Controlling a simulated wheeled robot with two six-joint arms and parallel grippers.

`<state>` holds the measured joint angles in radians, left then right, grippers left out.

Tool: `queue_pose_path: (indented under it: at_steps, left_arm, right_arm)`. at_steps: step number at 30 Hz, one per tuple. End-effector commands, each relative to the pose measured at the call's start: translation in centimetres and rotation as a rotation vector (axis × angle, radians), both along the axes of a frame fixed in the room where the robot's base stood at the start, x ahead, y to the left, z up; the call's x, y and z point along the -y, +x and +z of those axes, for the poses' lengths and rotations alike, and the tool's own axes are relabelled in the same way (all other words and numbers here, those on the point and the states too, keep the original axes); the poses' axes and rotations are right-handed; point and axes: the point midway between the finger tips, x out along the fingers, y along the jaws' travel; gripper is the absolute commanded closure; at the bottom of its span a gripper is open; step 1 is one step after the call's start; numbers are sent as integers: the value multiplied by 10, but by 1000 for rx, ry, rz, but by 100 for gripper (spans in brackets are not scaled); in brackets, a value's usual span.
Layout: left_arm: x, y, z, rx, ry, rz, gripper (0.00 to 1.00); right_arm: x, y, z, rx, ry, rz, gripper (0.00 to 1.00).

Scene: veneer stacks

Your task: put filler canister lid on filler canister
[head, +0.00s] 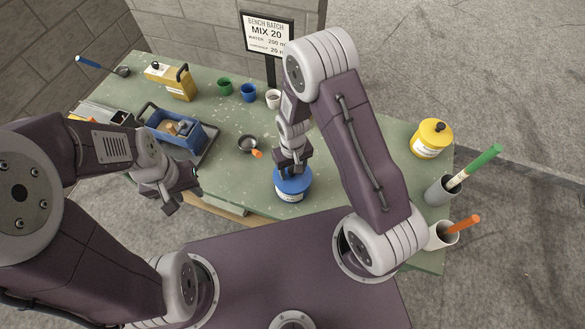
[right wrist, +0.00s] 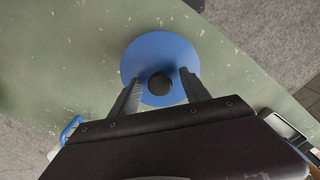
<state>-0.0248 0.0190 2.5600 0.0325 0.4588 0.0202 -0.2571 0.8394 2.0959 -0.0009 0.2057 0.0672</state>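A canister with a blue lid (head: 294,178) and a white label stands at the near edge of the bench. The round lid with its black knob (right wrist: 160,84) shows in the right wrist view. The lid appears to sit on the canister; a small gap cannot be ruled out. My right gripper (head: 290,166) is over the lid. Its fingers (right wrist: 159,94) are apart, one on each side of the knob, with space between them and it. A yellow canister (head: 432,139) with a yellow lid stands at the right. My left gripper (head: 185,193) is empty off the bench's near edge, its fingers apart.
Two holders with green (head: 480,162) and orange (head: 462,226) handled tools stand at the right. A sign (head: 267,34) stands behind.

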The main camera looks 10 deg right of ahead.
Motion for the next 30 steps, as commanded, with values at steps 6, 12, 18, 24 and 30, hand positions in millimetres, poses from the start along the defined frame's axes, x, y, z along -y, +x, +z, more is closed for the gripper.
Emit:
queue_pose_path:
  at_steps: [6,12,18,24,30]
  left_arm:
    - [0,0,0,0,0,0,64]
    - [0,0,-8,0,0,0,64]
    - [0,0,-16,0,0,0,64]
    - [0,0,-19,0,0,0,64]
    - [0,0,-19,0,0,0,64]
  right_arm:
    - [0,0,1,1,0,0,45]
    - [0,1,22,6,1,0,45]
    - [0,2,64,7,1,0,45]
    - [0,0,88,1,0,0,45]
    - [0,0,91,0,0,0,45]
